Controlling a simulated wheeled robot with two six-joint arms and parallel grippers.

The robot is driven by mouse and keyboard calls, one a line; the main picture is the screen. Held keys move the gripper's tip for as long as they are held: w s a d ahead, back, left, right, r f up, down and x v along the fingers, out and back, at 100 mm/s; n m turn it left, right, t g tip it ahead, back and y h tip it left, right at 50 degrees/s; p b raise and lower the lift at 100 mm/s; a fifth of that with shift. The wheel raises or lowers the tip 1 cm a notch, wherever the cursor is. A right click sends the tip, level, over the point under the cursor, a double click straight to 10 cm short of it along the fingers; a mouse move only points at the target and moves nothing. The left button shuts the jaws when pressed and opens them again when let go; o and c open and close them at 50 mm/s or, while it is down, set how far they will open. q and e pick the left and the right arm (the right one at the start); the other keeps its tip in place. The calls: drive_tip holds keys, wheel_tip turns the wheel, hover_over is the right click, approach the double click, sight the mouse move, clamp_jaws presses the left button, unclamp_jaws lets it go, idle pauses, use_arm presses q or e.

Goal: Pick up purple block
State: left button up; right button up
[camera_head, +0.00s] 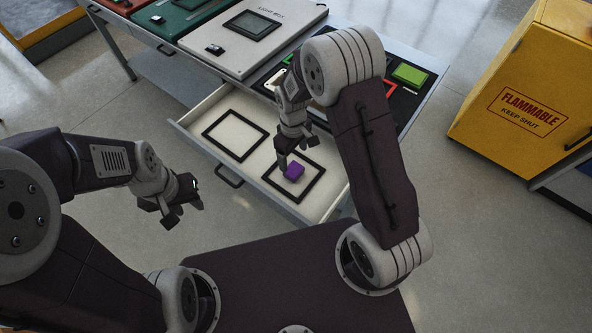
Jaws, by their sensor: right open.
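The purple block (293,172) lies in the open drawer (228,171), inside the right-hand black square frame (308,193). My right gripper (286,163) points down into the drawer right at the block, at its upper left side. The fingers partly overlap the block in the picture, and I cannot tell whether they touch it. My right gripper is open. My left gripper (180,213) hangs over the floor to the left of the drawer, and its jaws look apart with nothing between them.
A second black frame (235,137) in the drawer is empty. The table above holds a white case (225,54), a green case (180,20) and a dark tray with a green block (409,75). A yellow flammables cabinet (485,75) stands at the right.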

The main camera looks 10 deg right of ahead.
sight(293, 169)
drive_tip(key=shift+w+a+f, duration=0.1)
drive_tip(key=shift+a, duration=0.2)
wheel_tip(293, 169, down, 3)
drive_tip(key=shift+d+f, duration=0.15)
drive_tip(key=shift+f, duration=0.05)
drive_tip(key=shift+d+f, duration=0.15)
drive_tip(key=shift+f, duration=2.65)
drive_tip(key=shift+s, duration=0.2)
drive_tip(key=c, duration=1.5)
drive_tip(key=shift+w+r, duration=0.1)
drive_tip(key=shift+r, duration=0.5)
wheel_tip(293, 169, up, 3)
drive_tip(key=shift+f, duration=0.1)
drive_tip(key=s+r, duration=0.2)
drive_tip(key=s, duration=0.2)
drive_tip(key=s+a+r, duration=0.1)
drive_tip(key=s+r, duration=0.1)
drive_tip(key=s, duration=0.2)
drive_tip(key=s+r, duration=0.3)
drive_tip(key=shift+s+a+r, duration=0.1)
drive_tip(key=shift+s+a, duration=0.1)
drive_tip(key=shift+s, duration=0.2)
